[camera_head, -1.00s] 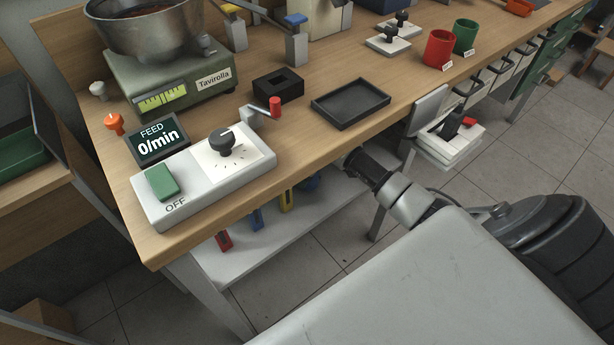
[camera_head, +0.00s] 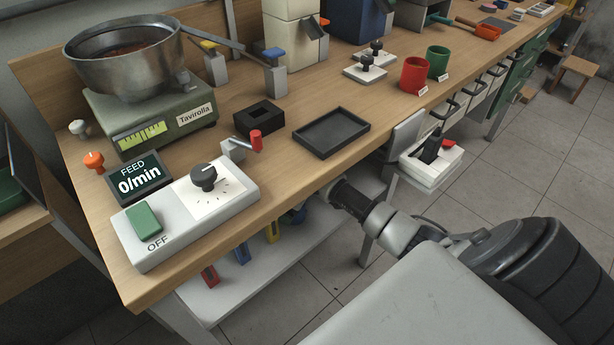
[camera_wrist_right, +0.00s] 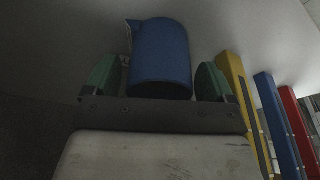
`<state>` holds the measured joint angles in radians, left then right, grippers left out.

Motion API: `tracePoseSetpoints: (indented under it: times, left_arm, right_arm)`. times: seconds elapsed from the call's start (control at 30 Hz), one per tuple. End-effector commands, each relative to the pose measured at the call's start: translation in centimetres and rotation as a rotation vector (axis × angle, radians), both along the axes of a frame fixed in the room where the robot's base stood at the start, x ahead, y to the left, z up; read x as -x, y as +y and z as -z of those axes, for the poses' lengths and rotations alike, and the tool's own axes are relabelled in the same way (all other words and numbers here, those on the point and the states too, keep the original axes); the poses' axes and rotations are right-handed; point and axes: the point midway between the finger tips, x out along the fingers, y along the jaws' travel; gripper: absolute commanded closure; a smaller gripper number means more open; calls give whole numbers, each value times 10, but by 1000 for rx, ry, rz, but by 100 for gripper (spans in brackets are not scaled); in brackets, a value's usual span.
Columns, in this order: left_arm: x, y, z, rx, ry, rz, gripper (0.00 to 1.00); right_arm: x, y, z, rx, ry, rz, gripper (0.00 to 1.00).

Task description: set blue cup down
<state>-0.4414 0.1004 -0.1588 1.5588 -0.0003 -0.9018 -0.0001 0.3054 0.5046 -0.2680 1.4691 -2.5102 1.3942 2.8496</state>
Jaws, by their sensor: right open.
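The blue cup (camera_wrist_right: 161,58) shows in the right wrist view between the two green fingers of my right gripper (camera_wrist_right: 157,72). The fingers are apart, with a visible gap between the left one and the cup. A white label shows at the cup's left side. My left gripper is out of view.
Yellow (camera_wrist_right: 244,100), blue (camera_wrist_right: 274,110) and red (camera_wrist_right: 299,120) upright pieces stand beside the right gripper. The bench top (camera_head: 290,175) lies above it. A red cup (camera_head: 413,75) and a green cup (camera_head: 437,62) stand on the bench, behind an empty black tray (camera_head: 331,133).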

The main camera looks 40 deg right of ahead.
Motion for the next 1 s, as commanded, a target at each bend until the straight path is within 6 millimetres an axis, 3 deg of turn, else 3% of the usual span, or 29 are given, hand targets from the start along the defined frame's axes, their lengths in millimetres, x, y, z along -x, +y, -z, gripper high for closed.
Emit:
tracePoseSetpoints:
  times: [0.17, 0.4, 0.6, 0.8, 1.0]
  left_arm:
    - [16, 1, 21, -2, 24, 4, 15]
    - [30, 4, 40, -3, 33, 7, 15]
    - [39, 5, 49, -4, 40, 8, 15]
    - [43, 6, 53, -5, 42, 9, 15]
    - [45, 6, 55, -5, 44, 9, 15]
  right_arm:
    - [6, -4, -30, 0, -4, 1, 15]
    - [61, -31, -27, 3, 5, 1, 15]
    - [95, -48, -27, 2, 4, 0, 15]
    - [111, -57, -27, 1, 0, 0, 15]
    - [114, -58, -27, 0, -1, 0, 15]
